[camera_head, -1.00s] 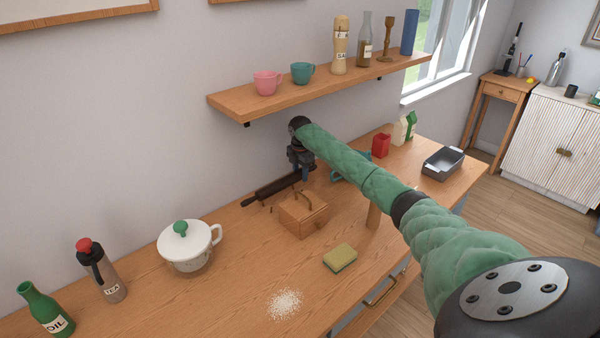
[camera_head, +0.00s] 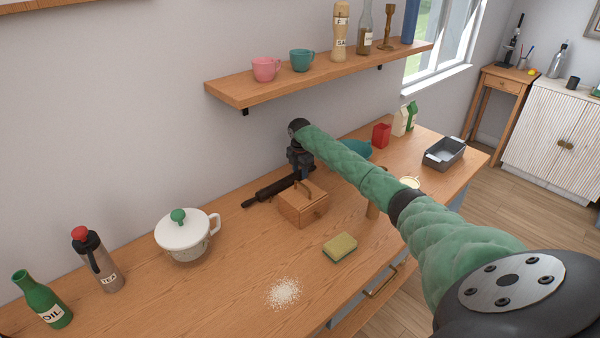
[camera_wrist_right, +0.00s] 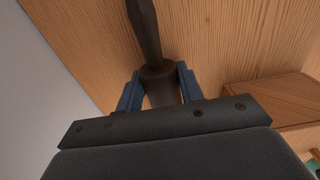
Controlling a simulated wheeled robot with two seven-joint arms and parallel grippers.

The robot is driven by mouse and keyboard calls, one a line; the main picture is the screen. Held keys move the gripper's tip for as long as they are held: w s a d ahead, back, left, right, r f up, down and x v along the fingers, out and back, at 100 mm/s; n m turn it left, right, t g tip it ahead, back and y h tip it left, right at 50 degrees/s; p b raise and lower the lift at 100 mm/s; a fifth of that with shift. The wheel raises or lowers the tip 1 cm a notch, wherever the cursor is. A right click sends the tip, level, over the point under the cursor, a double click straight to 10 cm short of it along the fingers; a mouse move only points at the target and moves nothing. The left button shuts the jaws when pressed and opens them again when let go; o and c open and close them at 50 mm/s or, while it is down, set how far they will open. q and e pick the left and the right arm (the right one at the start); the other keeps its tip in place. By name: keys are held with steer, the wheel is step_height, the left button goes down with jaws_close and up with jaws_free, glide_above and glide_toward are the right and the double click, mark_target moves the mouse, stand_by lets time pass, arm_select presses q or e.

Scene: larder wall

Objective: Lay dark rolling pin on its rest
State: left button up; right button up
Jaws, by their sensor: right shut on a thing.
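The dark rolling pin (camera_head: 275,190) lies level, or nearly so, near the wall behind the wooden box, its near handle pointing left. My right gripper (camera_head: 301,174) is shut on it toward its right end. In the right wrist view the pin (camera_wrist_right: 160,72) runs between the two blue fingers (camera_wrist_right: 158,92). The rest cannot be made out now; the pin covers the spot where small brown pegs showed earlier. I cannot tell whether the pin touches it. My left gripper is not in view.
The wooden box (camera_head: 302,207) with a handle stands close in front of the pin. A white lidded pot (camera_head: 185,240) is to the left, and a sponge (camera_head: 340,247) lies in front. The shelf (camera_head: 320,78) with cups hangs above. The counter between pot and box is clear.

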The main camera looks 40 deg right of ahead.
steer(key=o, duration=0.9)
steer(key=shift+c, duration=0.2)
steer(key=o, duration=0.3)
steer(key=shift+o, duration=0.4)
steer(key=shift+r, duration=0.25)
steer(key=shift+r+p, duration=0.6)
steer(key=shift+p, duration=0.1)
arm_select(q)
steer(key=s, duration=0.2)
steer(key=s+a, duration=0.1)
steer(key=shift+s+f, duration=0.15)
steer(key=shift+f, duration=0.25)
arm_select(e)
steer(key=shift+r, duration=0.25)
